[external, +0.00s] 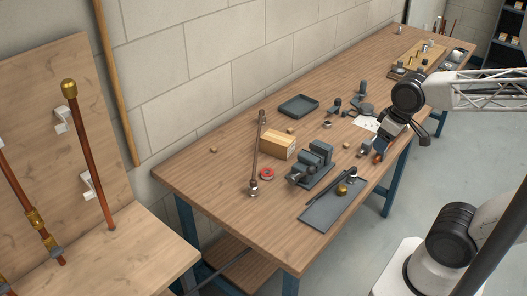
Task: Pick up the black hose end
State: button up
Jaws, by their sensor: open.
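A thin black piece that looks like the black hose end (330,195) lies along the grey flat plate (318,217) near the table's front edge. A small brass fitting (342,190) sits beside it on the plate. At this size I cannot make out the hose's exact tip. My gripper (379,158) is open, pointing down over the table's right front edge. It is up and to the right of the black piece in the picture, clearly apart from it. Nothing shows between its fingers, though they are small here.
A dark vise (315,165) stands just behind the plate. A wooden block (278,145), a red ring (267,174), a long metal rod (257,150) and a dark tray (298,106) lie farther left and back. The table's (205,178) left end is mostly clear.

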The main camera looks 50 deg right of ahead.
aim_at(353, 175)
jog(key=w+d+f+t+h, duration=0.2)
jog(key=w+d+f+t, duration=0.3)
jog(key=w+d+f, duration=0.45)
jog(key=f+t+y, duration=0.1)
jog(key=f, duration=0.2)
jog(key=f+t+y, duration=0.1)
jog(key=f, duration=0.3)
jog(key=f+t+y, duration=0.1)
jog(key=f+t, duration=0.1)
jog(key=f, duration=0.1)
jog(key=shift+w+a+f+n, duration=0.25)
jog(key=shift+w+a+n, duration=0.15)
jog(key=shift+s+f+n+t+y, duration=0.4)
jog(key=shift+s+f+n+y, duration=0.1)
jog(key=shift+y, duration=0.1)
jog(key=shift+s+a+f+n+t+y, duration=0.15)
jog(key=shift+s+f+n+t+y, duration=0.25)
jog(key=shift+s+n+y, duration=0.35)
jog(key=shift+w, duration=0.1)
jog(key=shift+x, duration=2.35)
jog(key=shift+f, duration=0.1)
